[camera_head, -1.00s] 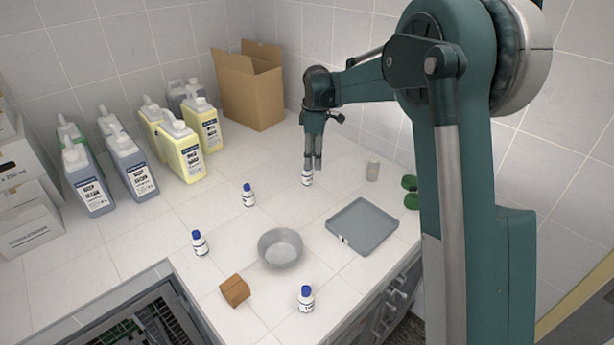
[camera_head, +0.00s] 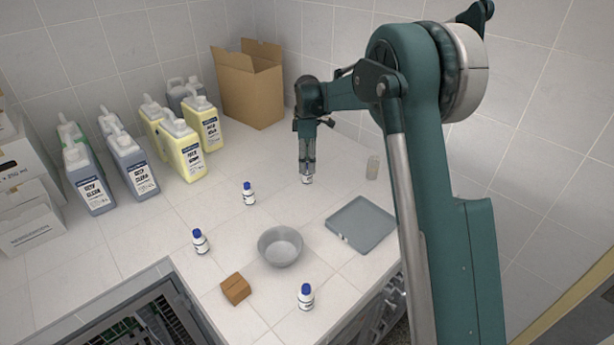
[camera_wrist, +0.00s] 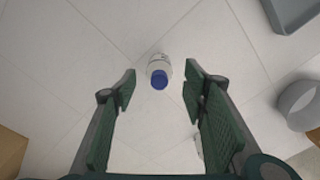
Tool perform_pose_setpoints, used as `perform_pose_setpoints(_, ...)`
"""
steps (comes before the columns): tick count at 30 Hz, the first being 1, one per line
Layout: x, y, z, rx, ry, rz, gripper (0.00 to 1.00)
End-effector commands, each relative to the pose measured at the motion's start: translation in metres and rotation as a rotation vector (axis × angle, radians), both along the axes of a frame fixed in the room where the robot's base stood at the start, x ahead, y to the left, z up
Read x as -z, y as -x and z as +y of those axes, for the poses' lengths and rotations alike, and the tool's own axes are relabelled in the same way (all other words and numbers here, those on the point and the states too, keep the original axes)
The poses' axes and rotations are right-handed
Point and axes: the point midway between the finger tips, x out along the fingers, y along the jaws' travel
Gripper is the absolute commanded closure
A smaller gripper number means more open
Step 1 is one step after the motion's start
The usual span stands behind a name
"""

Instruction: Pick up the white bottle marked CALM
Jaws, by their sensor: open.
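Several small white bottles with blue caps stand on the tiled counter: one bottle (camera_head: 249,194) at the middle, one (camera_head: 200,242) at the left, one (camera_head: 305,298) at the front. Another white bottle (camera_head: 307,181) stands under my gripper (camera_head: 308,170), its upper part hidden by the fingers. Labels are too small to read, so I cannot tell which says CALM. In the wrist view, a blue-capped bottle (camera_wrist: 159,72) lies centred between the fingertips of my gripper (camera_wrist: 160,88), with clear gaps on both sides. My gripper is open and empty.
A grey bowl (camera_head: 280,247), a grey tray (camera_head: 362,225) and a small brown box (camera_head: 235,289) are nearby. Large jugs (camera_head: 183,151) and a cardboard box (camera_head: 250,85) stand at the back. Tiles around the gripped-over bottle are clear.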

Motion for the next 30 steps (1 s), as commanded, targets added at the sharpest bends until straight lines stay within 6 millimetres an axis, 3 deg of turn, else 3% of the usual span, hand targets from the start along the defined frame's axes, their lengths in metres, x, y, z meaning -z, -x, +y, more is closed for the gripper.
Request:
perform_pose_setpoints(6,0.015,0.0,0.0,0.0,0.0,0.0,0.57)
perform_pose_setpoints(20,0.021,0.0,0.001,0.0,0.0,0.0,0.57)
perform_pose_setpoints(30,0.056,-0.001,0.002,0.0,0.0,0.0,0.57)
